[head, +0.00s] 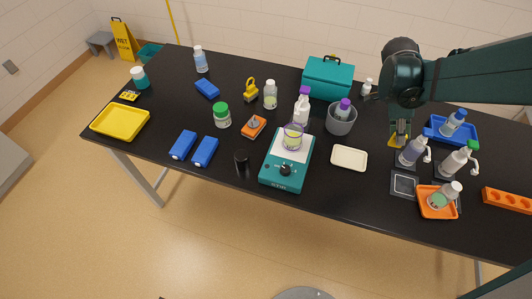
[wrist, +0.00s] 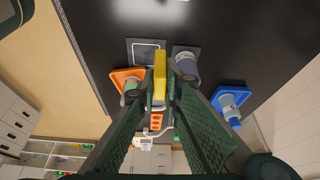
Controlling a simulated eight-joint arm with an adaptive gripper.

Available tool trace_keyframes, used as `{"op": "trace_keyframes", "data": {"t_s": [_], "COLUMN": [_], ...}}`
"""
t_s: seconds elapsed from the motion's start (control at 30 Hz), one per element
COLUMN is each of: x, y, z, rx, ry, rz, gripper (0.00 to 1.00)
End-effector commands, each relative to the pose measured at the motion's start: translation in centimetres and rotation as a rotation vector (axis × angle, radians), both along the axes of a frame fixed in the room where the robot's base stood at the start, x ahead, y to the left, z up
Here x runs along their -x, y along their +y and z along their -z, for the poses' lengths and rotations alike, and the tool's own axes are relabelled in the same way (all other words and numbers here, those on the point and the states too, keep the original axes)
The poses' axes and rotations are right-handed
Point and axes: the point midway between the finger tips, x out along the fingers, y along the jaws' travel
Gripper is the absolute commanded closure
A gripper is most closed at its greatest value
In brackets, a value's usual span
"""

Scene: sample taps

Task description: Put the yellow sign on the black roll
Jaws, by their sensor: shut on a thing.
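The yellow sign (head: 394,141) is in my gripper (head: 401,132), at the right part of the black table in the head view. In the wrist view the yellow sign (wrist: 161,75) stands edge-on between the two fingers of my gripper (wrist: 160,92), which is shut on it. Whether it touches the table is hard to tell. A small upright black cylinder, which looks like the black roll (head: 242,163), stands near the front edge left of the teal scale, well to the left of my gripper. Nothing lies on top of it.
The teal scale (head: 272,177) with a jar, a cream tray (head: 349,158) and a grey bin (head: 341,122) stand between my gripper and the black cylinder. Pump bottles (head: 413,152) and an orange tray (head: 430,211) are close at the right. Blue boxes (head: 205,151) lie left of the cylinder.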

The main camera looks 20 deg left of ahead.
Motion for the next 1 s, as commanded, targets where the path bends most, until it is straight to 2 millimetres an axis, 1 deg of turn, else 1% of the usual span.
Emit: {"op": "trace_keyframes", "data": {"t_s": [0.03, 0.1, 0.4, 0.67, 0.77, 0.87, 1.0], "x": [0.1, 0.0, 0.1, -0.5, -0.6, -0.7, -0.8], "y": [0.0, 0.0, 0.0, 3.3, 4.9, 6.8, 10.0], "z": [-1.0, -2.1, -6.1, -6.1, -6.1, -6.1, -6.2], "rx": [0.000, 0.000, 0.000, 0.000, 0.000, 0.000, 0.000], "ry": [0.000, 0.000, 0.000, 0.000, 0.000, 0.000, -0.001], "rz": [0.000, 0.000, 0.000, -0.049, -0.070, -0.099, -0.142], "gripper": [0.99, 0.99, 0.99, 0.99, 0.99, 0.99, 0.99]}}
